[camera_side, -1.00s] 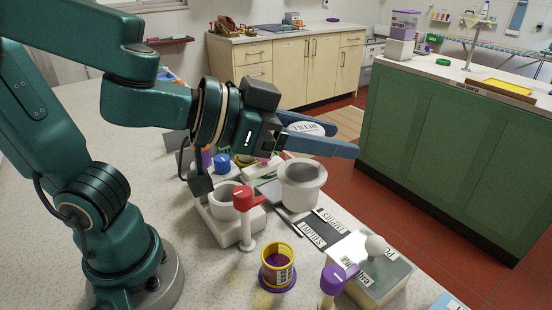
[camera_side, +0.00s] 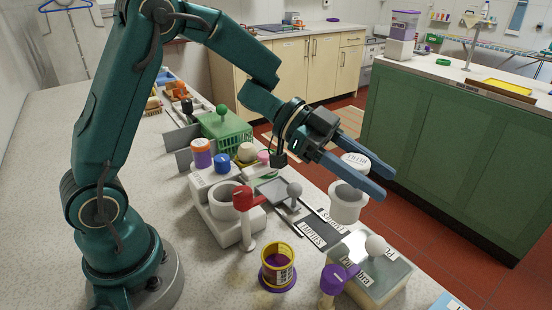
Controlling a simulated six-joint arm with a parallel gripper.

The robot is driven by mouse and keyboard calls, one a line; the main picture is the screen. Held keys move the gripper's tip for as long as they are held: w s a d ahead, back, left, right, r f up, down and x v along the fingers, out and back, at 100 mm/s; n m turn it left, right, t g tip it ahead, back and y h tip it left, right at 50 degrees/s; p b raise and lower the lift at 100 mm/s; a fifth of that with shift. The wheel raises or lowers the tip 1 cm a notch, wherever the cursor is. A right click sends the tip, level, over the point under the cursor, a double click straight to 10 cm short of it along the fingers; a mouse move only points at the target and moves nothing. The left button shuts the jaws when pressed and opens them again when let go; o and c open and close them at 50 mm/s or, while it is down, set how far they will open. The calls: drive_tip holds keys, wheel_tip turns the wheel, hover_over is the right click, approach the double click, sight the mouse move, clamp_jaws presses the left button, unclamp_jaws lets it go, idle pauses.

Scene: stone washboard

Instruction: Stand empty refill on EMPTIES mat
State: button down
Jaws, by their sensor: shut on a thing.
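My gripper (camera_side: 383,183) points down to the right, its two long blue fingers shut on the refill (camera_side: 347,207). The refill is a white, roughly upright tub, with a round end marked REFILL (camera_side: 355,160) showing above the fingers. The fingers hide part of its middle. A dark mat (camera_side: 291,228) lies on the speckled counter below and left of the refill. White labels lie along it, and one appears to read EMPTIES (camera_side: 329,220). The refill's base is near the mat's right side; I cannot tell whether it touches anything.
A box with a white knob (camera_side: 375,245) and a purple-topped post (camera_side: 333,283) stand nearby. A red-topped post (camera_side: 248,220), white holder (camera_side: 224,203) and yellow-purple tin (camera_side: 278,268) are left. A green basket (camera_side: 223,130) stands behind. The counter's right edge is close.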

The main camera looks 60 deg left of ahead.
drive_tip(key=w+a+f+n+t, duration=0.1)
drive_tip(key=w+a+f, duration=0.1)
drive_tip(key=a+f, duration=0.3)
drive_tip(key=shift+a+f+n+t+y, duration=0.3)
drive_tip(key=shift+a+f+t+y, duration=0.1)
drive_tip(key=shift+f, duration=1.6)
drive_tip(key=shift+c, duration=0.9)
unclamp_jaws()
